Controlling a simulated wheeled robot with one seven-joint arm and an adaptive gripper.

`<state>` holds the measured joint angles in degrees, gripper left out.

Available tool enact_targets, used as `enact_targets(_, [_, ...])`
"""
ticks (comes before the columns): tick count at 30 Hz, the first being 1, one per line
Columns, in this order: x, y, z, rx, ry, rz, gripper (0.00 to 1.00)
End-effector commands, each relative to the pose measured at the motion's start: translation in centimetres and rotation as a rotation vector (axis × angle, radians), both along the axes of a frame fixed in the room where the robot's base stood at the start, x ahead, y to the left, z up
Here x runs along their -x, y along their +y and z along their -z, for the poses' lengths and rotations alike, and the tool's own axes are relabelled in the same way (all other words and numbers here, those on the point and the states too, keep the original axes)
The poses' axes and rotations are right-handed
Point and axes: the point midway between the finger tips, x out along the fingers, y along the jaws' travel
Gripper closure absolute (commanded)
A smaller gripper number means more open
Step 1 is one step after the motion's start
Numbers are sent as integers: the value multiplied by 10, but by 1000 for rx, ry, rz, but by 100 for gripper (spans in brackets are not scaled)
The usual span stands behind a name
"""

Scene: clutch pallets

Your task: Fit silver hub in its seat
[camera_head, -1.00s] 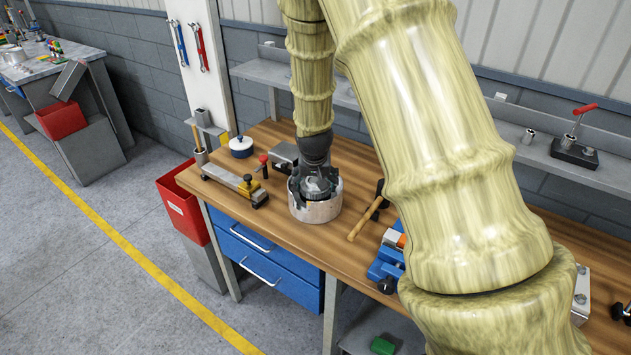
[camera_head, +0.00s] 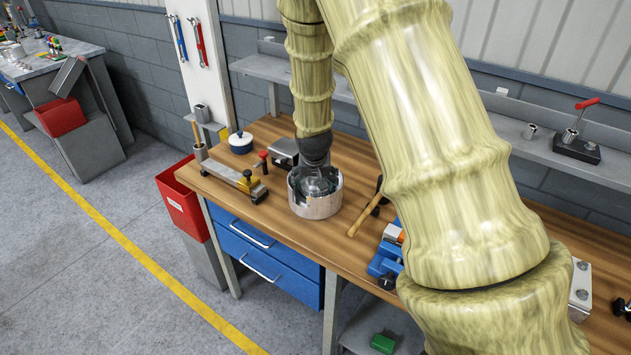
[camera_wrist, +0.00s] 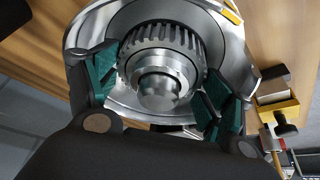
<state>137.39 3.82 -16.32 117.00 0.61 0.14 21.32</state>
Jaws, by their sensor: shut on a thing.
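The silver hub (camera_wrist: 160,75), a toothed metal part with a stepped round centre, is between the green-padded fingers of my gripper (camera_wrist: 160,92) in the wrist view. My gripper is shut on it. Around and behind the hub is a silver round housing (camera_wrist: 240,45), which in the head view is a cylinder (camera_head: 316,207) standing on the wooden bench. In the head view my gripper (camera_head: 314,183) points down, with its fingers inside the housing's rim. The hub's underside and its contact with the seat are hidden.
Left of the housing are a metal bar fixture with a yellow clamp (camera_head: 247,184) and a blue-white round pot (camera_head: 241,143). A hammer (camera_head: 366,213) and a blue vise (camera_head: 387,255) lie to the right. A red bin (camera_head: 181,205) stands at the bench's left end.

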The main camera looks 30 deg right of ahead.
Motion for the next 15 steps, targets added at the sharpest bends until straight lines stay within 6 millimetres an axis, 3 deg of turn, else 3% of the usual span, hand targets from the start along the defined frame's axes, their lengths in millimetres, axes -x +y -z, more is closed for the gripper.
enact_targets(13, [-1, 0, 0, 1, -1, 0, 64])
enact_targets(14, [-1, 0, 0, 1, -1, 0, 15])
enact_targets(15, [-1, 0, 0, 1, -1, 0, 8])
